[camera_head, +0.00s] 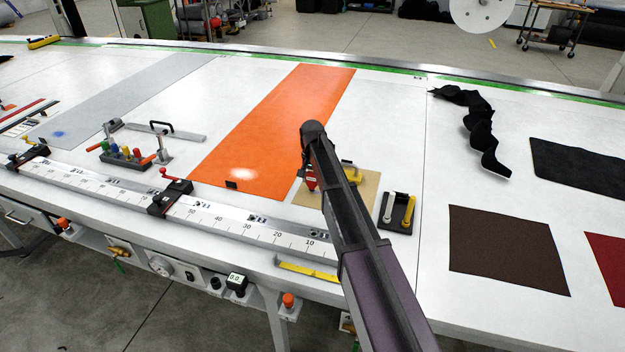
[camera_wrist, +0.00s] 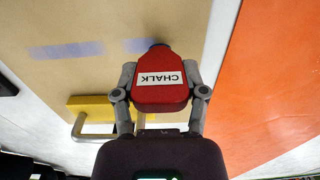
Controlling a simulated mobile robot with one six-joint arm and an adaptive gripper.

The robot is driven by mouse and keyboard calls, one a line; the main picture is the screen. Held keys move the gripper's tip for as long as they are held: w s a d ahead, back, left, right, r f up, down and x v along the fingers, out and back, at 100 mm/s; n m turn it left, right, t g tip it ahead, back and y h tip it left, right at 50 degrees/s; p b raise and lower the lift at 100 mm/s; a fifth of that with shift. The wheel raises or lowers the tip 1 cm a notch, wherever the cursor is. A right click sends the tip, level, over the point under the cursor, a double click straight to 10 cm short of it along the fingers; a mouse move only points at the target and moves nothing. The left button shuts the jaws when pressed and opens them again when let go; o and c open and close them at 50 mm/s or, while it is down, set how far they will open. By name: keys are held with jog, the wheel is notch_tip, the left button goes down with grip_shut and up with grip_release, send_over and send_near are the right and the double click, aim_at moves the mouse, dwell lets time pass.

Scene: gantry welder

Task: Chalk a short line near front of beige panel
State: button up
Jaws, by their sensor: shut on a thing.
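My gripper (camera_wrist: 160,84) is shut on a red chalk holder (camera_wrist: 160,97) with a white CHALK label. In the head view, the holder shows as a bit of red (camera_head: 310,178) beside my arm, which hides much of it. The beige panel (camera_head: 369,196) lies on the table under the holder, partly hidden by my arm. The wrist view shows its surface (camera_wrist: 90,20) with a longer pale violet mark (camera_wrist: 66,50) and a shorter one (camera_wrist: 138,45) beside the holder's dark tip. I cannot tell whether the tip touches the panel.
A yellow block with a metal handle (camera_wrist: 92,108) sits on the panel. An orange strip (camera_head: 270,130) lies left of it. A black holder with white and yellow sticks (camera_head: 398,212) stands right. A ruled rail (camera_head: 230,220) runs along the front.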

jog(key=shift+r+p, duration=2.75)
jog(key=shift+r, duration=0.15)
jog(key=shift+r, duration=0.1)
jog(key=shift+r+p, duration=1.45)
jog(key=shift+p, duration=0.1)
jog(key=shift+f, duration=0.1)
jog(key=shift+f+b, duration=0.85)
jog(key=shift+b, duration=0.05)
jog(key=shift+s, duration=0.15)
